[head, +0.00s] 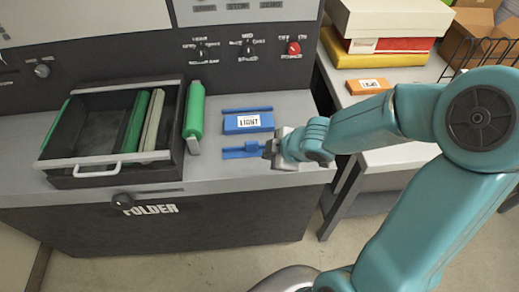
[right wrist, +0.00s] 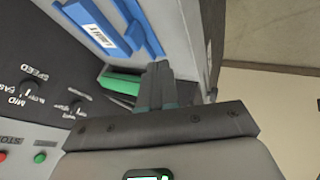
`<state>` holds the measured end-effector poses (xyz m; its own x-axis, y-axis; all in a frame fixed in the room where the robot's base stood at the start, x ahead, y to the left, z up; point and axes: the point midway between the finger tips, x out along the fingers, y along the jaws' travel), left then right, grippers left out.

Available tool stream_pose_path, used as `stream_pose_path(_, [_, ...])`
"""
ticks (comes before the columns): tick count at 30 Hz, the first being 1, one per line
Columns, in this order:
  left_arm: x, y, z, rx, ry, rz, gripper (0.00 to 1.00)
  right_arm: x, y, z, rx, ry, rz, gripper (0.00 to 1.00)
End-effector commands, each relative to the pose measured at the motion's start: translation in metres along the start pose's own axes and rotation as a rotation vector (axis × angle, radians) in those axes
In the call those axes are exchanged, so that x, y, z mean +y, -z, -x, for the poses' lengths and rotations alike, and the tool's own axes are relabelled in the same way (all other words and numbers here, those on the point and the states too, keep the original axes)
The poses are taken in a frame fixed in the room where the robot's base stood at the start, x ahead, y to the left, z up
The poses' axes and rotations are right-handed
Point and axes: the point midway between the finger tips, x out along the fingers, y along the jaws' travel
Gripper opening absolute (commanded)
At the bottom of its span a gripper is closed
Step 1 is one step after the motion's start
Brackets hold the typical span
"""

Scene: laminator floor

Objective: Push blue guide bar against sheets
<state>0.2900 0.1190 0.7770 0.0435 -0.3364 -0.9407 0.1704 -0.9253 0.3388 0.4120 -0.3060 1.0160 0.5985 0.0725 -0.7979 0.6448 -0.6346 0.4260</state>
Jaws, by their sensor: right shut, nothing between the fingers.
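The blue guide bar (head: 236,153) lies flat on the grey worktop, with a small raised block on it. It also shows in the right wrist view (right wrist: 150,38). Behind it, across a narrow gap, is a stack of blue sheets (head: 232,124) with a white LIGHT label; the stack also shows in the right wrist view (right wrist: 91,27). A second thin blue bar (head: 247,110) lies along the stack's far side. My right gripper (head: 269,149) is shut and empty at the right end of the guide bar; I cannot tell if it touches. Its closed fingers show in the wrist view (right wrist: 157,84).
A green roll (head: 194,110) lies left of the sheets, beside an open dark tray (head: 115,174) with a white handle. The control panel (head: 245,45) rises behind. A side table at right holds an orange pack (head: 369,86) and stacked boxes (head: 390,20).

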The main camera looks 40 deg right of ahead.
Motion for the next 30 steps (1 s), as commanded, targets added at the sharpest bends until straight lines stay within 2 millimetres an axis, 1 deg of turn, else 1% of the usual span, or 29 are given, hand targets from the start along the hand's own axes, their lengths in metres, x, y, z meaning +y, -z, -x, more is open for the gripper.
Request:
stream_pose_path(1, [-0.006,0.000,-0.016,-0.001,0.000,0.000,0.43,-0.004,-0.004,-0.017,0.001,0.001,0.003,0.00])
stream_pose_path(3, [-0.010,0.000,-0.028,-0.001,0.000,0.000,0.43,-0.005,-0.006,-0.032,0.001,0.001,0.004,0.00])
stream_pose_path(9, [-0.021,0.001,-0.058,-0.001,0.000,0.000,0.43,-0.005,-0.006,-0.073,0.002,-0.001,0.003,0.00])
stream_pose_path(13, [-0.026,0.001,-0.071,-0.001,0.000,0.000,0.43,-0.004,-0.004,-0.094,0.003,0.004,0.006,0.00])
stream_pose_path(14, [-0.021,0.001,-0.058,-0.002,0.000,0.000,0.43,0.006,0.000,-0.088,0.001,0.002,0.002,0.00])
stream_pose_path(15, [-0.018,0.001,-0.050,-0.001,0.000,0.000,0.43,0.013,0.001,-0.088,0.000,0.003,0.002,0.00])
stream_pose_path(18, [-0.015,0.001,-0.042,0.000,0.000,0.000,0.43,0.024,0.002,-0.095,0.000,0.003,0.002,0.00])
stream_pose_path(22, [-0.013,0.001,-0.036,0.000,0.000,0.000,0.43,0.032,0.002,-0.102,0.002,0.002,0.003,0.00])
stream_pose_path(30, [-0.013,0.001,-0.037,-0.001,0.000,0.000,0.43,0.035,0.002,-0.107,0.002,0.002,0.003,0.00])
